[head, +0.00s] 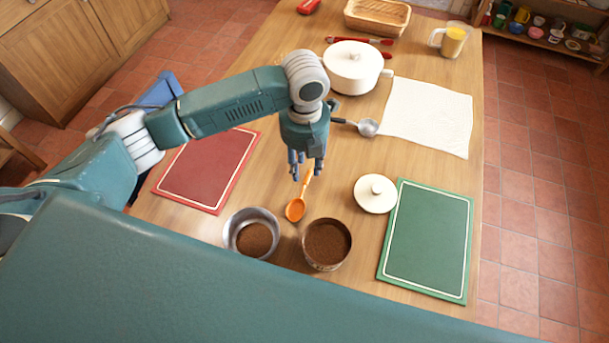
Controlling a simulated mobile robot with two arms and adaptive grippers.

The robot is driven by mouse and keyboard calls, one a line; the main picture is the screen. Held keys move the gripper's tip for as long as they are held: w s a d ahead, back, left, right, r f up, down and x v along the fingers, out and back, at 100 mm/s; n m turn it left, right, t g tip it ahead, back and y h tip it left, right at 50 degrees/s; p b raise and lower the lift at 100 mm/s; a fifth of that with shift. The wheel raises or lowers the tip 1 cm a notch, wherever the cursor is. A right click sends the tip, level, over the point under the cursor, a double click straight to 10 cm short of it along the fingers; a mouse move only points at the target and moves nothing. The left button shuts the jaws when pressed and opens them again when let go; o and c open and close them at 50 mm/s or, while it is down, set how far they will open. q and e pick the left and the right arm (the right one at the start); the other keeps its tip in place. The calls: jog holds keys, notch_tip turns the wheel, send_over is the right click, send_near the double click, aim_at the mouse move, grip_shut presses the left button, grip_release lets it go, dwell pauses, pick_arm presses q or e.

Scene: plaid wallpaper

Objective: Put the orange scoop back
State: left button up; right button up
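The orange scoop (296,209) lies on the wooden table, its bowl toward me and its handle pointing away. My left gripper (306,168) hangs fingers down over the far end of the handle. Its fingers are spread apart with a gap between them, and the handle's end shows in line with that gap. I cannot tell whether the fingers touch it. A metal pot (232,232) and a round tin (347,252), both with brown powder inside, stand just nearer than the scoop. My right gripper is not in view.
A red board (208,170) lies left and a green board (428,240) right, beside a white lid (375,194). Farther back are a metal ladle (368,127), white cloth (428,115), white lidded pot (352,68), jug (454,42) and basket (377,15).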

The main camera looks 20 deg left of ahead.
pick_arm(q)
notch_tip(320, 180, up, 6)
jog(key=shift+f, duration=0.15)
dwell(0.6)
